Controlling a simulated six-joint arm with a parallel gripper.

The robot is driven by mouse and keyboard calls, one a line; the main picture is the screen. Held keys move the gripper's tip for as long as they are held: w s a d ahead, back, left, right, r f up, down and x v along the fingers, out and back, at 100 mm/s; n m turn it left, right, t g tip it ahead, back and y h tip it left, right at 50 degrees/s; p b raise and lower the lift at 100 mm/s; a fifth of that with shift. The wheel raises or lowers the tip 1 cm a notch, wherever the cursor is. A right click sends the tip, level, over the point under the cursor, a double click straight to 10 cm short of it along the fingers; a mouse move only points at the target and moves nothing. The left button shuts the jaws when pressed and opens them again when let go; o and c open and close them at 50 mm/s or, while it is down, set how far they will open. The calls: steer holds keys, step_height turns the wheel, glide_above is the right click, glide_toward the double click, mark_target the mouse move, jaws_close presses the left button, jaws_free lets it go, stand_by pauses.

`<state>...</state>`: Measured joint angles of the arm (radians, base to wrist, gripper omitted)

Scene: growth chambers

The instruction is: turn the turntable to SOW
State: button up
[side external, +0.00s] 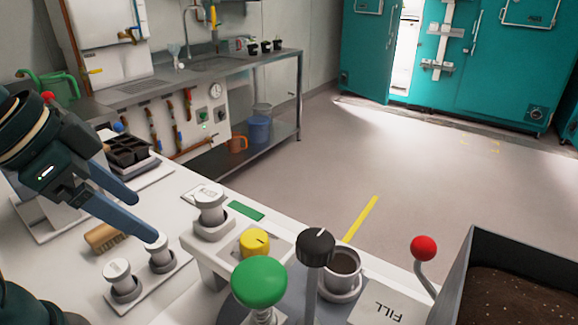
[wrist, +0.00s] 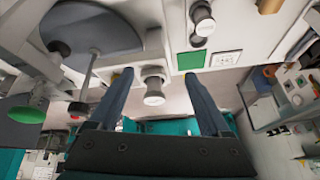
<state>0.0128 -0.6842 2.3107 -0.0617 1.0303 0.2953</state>
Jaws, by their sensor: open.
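My gripper (side external: 146,217) is open and empty at the left of the side view, its two blue fingers reaching down over the white bench. A white knob (side external: 161,252) shows close to the nearer fingertip; I cannot tell whether they touch. In the wrist view my gripper (wrist: 157,74) has its fingers wide apart, with a white knob (wrist: 153,88) visible between them. A round grey disc (wrist: 75,38) with a rod across it lies left of the fingers and may be the turntable. No SOW marking is readable, and I cannot identify the turntable in the side view.
Another white knob (side external: 118,275), a yellow knob (side external: 253,242), a black knob (side external: 318,245), a green mushroom button (side external: 259,282) and a red-ball lever (side external: 424,249) stand around the bench. A soil bin (side external: 470,243) is at right. A black seedling tray (side external: 127,150) lies behind my gripper.

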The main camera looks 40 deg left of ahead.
steer(key=w+d+r+m+g+h, duration=0.1)
steer(key=w+d+r+m+h, duration=0.1)
steer(key=w+d+r+m, duration=0.3)
steer(key=m+g+h, duration=0.2)
steer(key=m+g, duration=0.1)
steer(key=m, duration=0.4)
glide_toward(316, 239)
steer(key=a, duration=0.1)
steer(key=shift+g, duration=0.4)
steer(key=d+f, duration=0.1)
steer(key=f, duration=0.1)
steer(key=w+d+f, duration=0.1)
steer(key=shift+d+f, duration=0.4)
steer(key=shift+x, duration=2.25)
steer(key=shift+a, duration=0.1)
jaws_close()
